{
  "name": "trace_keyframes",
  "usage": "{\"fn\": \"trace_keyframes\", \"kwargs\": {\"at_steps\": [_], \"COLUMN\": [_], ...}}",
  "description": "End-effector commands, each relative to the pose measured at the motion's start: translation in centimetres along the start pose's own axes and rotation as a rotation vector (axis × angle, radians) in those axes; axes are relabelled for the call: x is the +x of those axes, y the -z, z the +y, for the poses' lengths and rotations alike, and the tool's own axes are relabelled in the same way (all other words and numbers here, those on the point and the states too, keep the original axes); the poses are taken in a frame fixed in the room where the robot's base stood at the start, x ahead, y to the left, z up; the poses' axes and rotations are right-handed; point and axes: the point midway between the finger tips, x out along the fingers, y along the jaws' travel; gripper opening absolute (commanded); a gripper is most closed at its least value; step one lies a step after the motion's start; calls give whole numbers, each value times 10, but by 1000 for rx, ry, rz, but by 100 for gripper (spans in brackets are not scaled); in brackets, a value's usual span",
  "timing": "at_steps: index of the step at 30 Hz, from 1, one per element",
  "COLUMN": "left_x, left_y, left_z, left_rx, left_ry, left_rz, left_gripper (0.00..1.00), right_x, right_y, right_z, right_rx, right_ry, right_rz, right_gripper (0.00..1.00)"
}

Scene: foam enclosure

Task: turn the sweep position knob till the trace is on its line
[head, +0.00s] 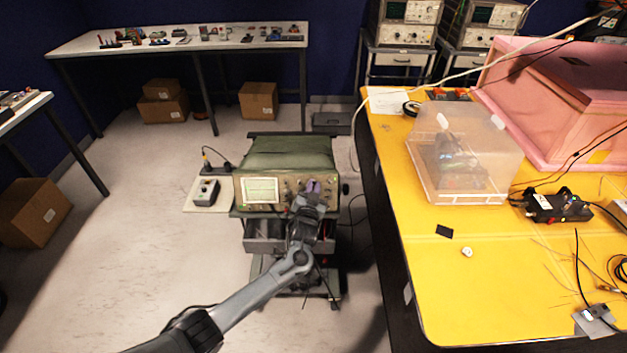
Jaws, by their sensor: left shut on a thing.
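The oscilloscope (288,160) stands on a small cart, with a green cover on top and its front panel facing me. Its lit screen (260,190) is at the left of the panel; the trace and its line are too small to make out. My left gripper (313,187) is at the knob area right of the screen, shut on a knob. The gripper hides that knob, and I cannot read its label. Other small knobs (290,182) show between screen and gripper. My right gripper is not in view.
A small grey box (206,191) sits on a side shelf left of the oscilloscope. The yellow table (400,240) to the right carries a clear plastic box (462,155) and a pink foam enclosure (560,95).

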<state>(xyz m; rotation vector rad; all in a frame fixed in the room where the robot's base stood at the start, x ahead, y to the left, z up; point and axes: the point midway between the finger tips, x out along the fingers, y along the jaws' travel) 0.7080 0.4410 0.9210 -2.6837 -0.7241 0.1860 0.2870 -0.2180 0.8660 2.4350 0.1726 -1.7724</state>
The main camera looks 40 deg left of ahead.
Motion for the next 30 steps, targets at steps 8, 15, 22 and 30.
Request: {"fn": "trace_keyframes", "kwargs": {"at_steps": [8,15,22,30], "left_x": [0,0,0,1], "left_y": [5,5,5,4], "left_z": [-5,-7,-6,-6], "left_rx": [255,468,641,771], "left_ry": [-81,-150,-208,-250], "left_rz": [-8,-14,-18,-21], "left_gripper": [0,0,0,0], "right_x": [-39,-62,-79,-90], "right_y": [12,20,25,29], "right_z": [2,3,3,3], "right_rx": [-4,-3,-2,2], "right_ry": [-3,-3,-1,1], "right_rz": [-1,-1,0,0], "right_gripper": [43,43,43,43]}}
